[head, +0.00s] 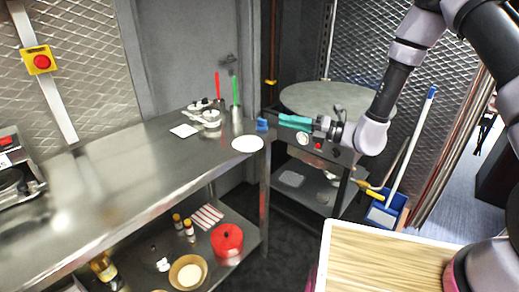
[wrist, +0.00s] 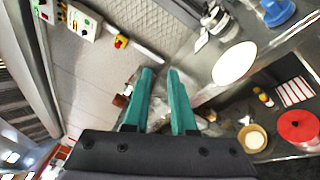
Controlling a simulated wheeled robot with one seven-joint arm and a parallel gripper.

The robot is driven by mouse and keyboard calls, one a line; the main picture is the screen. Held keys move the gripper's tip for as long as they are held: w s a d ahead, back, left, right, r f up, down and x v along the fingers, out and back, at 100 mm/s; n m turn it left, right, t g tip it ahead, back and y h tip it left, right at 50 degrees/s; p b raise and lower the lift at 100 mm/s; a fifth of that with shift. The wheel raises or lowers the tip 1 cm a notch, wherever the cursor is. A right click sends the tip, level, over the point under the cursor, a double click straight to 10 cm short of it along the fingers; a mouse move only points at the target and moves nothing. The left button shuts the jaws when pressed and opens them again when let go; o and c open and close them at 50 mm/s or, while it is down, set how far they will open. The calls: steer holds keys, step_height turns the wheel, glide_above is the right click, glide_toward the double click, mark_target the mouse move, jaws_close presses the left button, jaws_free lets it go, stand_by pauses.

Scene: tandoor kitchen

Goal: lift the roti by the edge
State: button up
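The roti (head: 247,143) is a flat, pale disc lying on the steel counter (head: 150,150), near its right end. It also shows in the wrist view (wrist: 235,63), to the right of my fingers. My gripper (head: 281,121) has teal fingers and is in the air beyond the counter's right end, to the right of the roti and apart from it. In the wrist view the two fingertips (wrist: 160,71) stand apart with a narrow gap, and nothing is between them.
A blue object (head: 262,125) stands close behind the roti. A cup with red- and green-handled tools (head: 236,113) and small bowls (head: 211,118) are farther back. A round grey top (head: 335,97) lies behind my gripper. The lower shelf holds a red pot (head: 227,240).

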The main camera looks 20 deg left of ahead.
mark_target(262, 143)
step_height(262, 143, down, 15)
steer(key=w+a+m+t+h, duration=0.1)
steer(key=m+t+h, duration=0.1)
steer(key=m+t, duration=0.6)
steer(key=w+a+m+g, duration=0.1)
steer(key=w+a+g, duration=0.1)
steer(key=a, duration=0.7)
steer(key=shift+w, duration=0.85)
jaws_close()
steer(key=shift+r, duration=1.35)
steer(key=shift+d, duration=0.1)
